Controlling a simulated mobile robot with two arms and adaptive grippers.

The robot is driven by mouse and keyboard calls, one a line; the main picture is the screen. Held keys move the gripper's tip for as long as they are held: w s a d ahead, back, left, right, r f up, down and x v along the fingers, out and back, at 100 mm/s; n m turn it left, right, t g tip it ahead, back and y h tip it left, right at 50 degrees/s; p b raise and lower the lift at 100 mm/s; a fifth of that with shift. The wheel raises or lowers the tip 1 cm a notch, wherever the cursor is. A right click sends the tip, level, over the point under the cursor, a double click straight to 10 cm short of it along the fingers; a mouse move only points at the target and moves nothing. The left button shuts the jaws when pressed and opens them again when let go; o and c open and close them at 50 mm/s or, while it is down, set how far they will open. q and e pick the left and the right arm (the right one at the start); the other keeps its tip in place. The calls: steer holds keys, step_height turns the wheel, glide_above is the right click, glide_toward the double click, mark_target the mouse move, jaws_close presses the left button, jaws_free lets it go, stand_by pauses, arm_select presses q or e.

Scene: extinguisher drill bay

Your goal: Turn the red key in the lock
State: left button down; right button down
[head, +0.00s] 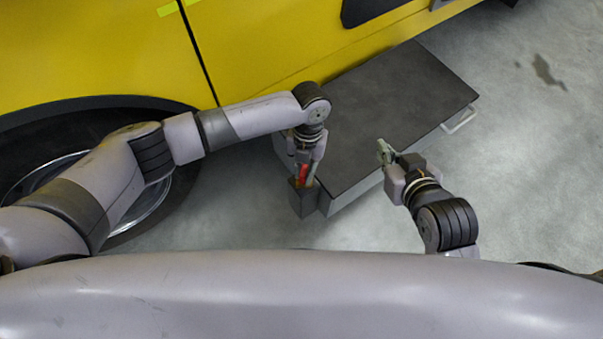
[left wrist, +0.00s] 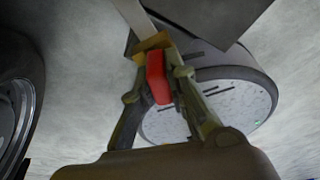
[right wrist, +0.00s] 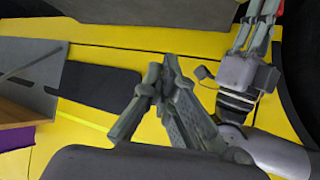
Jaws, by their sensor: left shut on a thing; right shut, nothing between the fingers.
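The red key (head: 303,173) is between the fingers of my left gripper (head: 304,180), which is shut on it. It also shows in the left wrist view (left wrist: 157,78), with a brownish piece beyond it. In the head view the key is just above a small dark grey block (head: 304,201) at the near left corner of the dark box. I cannot make out the lock's keyhole or whether the key is in it. My right gripper (head: 384,152) is shut and empty, right of the dark box; its closed fingers show in the right wrist view (right wrist: 165,80).
A large dark box with a flat top (head: 390,100) stands beside a yellow vehicle (head: 260,40). A pale handle (head: 460,120) sticks out on its right side. A wheel (head: 150,205) is at the left. The grey floor (head: 530,180) at the right is free.

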arm_select(q)
steer(key=shift+m, duration=0.7)
steer(key=shift+m+y+b, duration=0.4)
steer(key=shift+m+b, duration=0.1)
steer(key=shift+m, duration=0.7)
steer(key=shift+d+m+t+y+b, duration=0.1)
steer(key=shift+m+t+y+b, duration=0.25)
steer(key=shift+m, duration=1.75)
steer(key=shift+m+t, duration=0.25)
steer(key=shift+m, duration=0.45)
arm_select(e)
steer(key=w+a+r+t+y, duration=0.1)
steer(key=w+a+r+t, duration=0.1)
steer(key=w+r+t, duration=0.2)
steer(key=shift+r+t+y, duration=0.3)
steer(key=shift+r+t, duration=0.1)
steer(key=shift+r, duration=1.25)
steer(key=shift+w+a, duration=0.1)
